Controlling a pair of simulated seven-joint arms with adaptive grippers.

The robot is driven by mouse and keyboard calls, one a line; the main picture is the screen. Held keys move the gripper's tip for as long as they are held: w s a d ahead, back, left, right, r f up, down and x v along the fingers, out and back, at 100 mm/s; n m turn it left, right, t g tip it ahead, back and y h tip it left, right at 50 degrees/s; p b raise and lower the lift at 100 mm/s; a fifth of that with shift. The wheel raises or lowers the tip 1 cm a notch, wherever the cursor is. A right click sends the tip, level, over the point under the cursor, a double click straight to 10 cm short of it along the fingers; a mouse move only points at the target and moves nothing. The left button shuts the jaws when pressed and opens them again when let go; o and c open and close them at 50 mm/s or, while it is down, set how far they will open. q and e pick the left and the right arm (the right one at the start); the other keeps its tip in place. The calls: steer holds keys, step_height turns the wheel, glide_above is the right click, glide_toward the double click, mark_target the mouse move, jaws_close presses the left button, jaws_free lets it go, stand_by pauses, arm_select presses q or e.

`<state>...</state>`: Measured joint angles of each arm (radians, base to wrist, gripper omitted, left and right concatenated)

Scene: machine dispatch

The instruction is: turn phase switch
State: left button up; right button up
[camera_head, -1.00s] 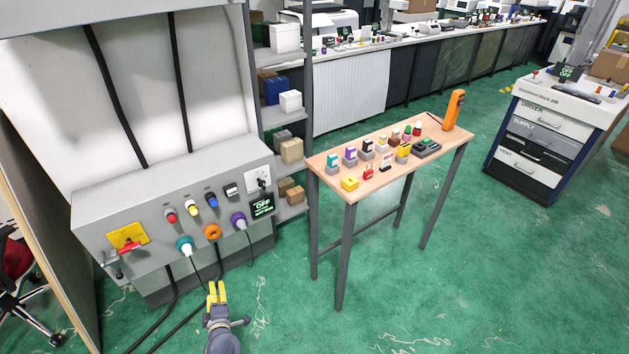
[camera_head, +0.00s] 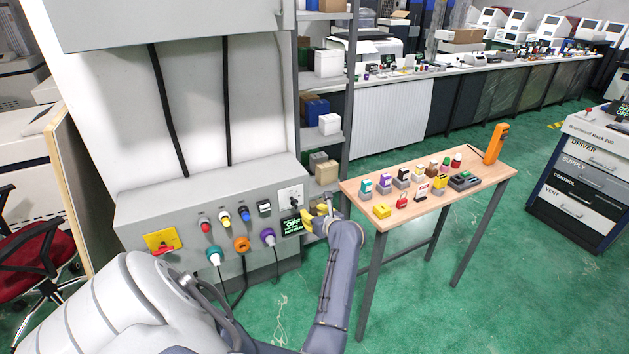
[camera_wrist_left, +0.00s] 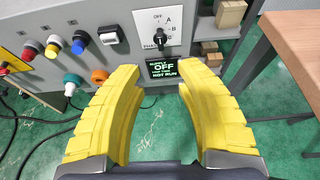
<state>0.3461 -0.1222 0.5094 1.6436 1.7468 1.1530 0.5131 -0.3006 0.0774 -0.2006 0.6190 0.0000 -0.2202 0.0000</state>
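The phase switch (camera_head: 291,197) is a white plate with a black knob at the right end of the grey control panel. In the left wrist view the switch (camera_wrist_left: 158,22) shows the marks OFF, A and B, and its dark knob (camera_wrist_left: 160,38) sits at the lower middle. My left gripper (camera_head: 315,212) is just right of the panel's end in the head view. In the left wrist view its yellow fingers (camera_wrist_left: 158,72) are spread, with nothing between them. The switch lies beyond the fingertips, apart from them. My right gripper is not in view.
A dark OFF display (camera_wrist_left: 162,68) sits below the switch. Coloured buttons and plugs line the grey panel (camera_head: 140,215) to the left. A shelf (camera_head: 328,150) stands at the right. A wooden table (camera_head: 400,215) with several small parts stands further right.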

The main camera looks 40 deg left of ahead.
mark_target(296, 202)
arm_select(q)
steer(key=x, duration=1.7)
steer(key=shift+a+r, duration=0.1)
steer(key=shift+a, duration=0.05)
steer(key=shift+c, duration=0.2)
jaws_close()
